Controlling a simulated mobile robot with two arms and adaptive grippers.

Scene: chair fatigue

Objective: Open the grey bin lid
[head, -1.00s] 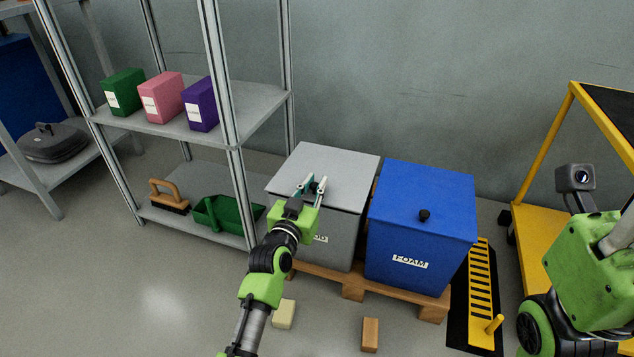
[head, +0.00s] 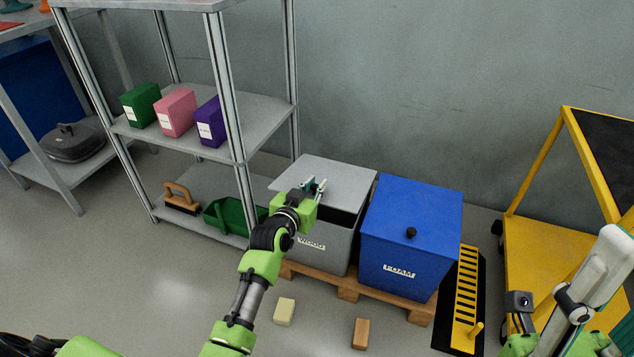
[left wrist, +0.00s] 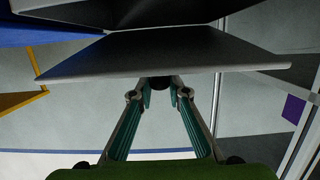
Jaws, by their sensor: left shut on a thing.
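The grey bin (head: 332,260) labelled WOOD stands on a wooden pallet. Its grey lid (head: 335,175) is tilted up, and a dark gap shows between it and the bin's front rim. My left gripper (head: 313,188) is above the lid's front part, shut on its dark knob. In the left wrist view the knob (left wrist: 158,82) sits between the fingertips, with the lid (left wrist: 165,52) spanning behind it. The bin's contents are hidden. My right arm is at the lower right, and its jaws cannot be made out clearly.
A blue bin (head: 410,240) labelled FOAM stands closed on the same pallet (head: 350,293). A shelf rack (head: 240,110) is close on the left. A yellow cart (head: 540,250) is on the right. A pale block (head: 284,311) and a brown block (head: 360,333) lie on the floor.

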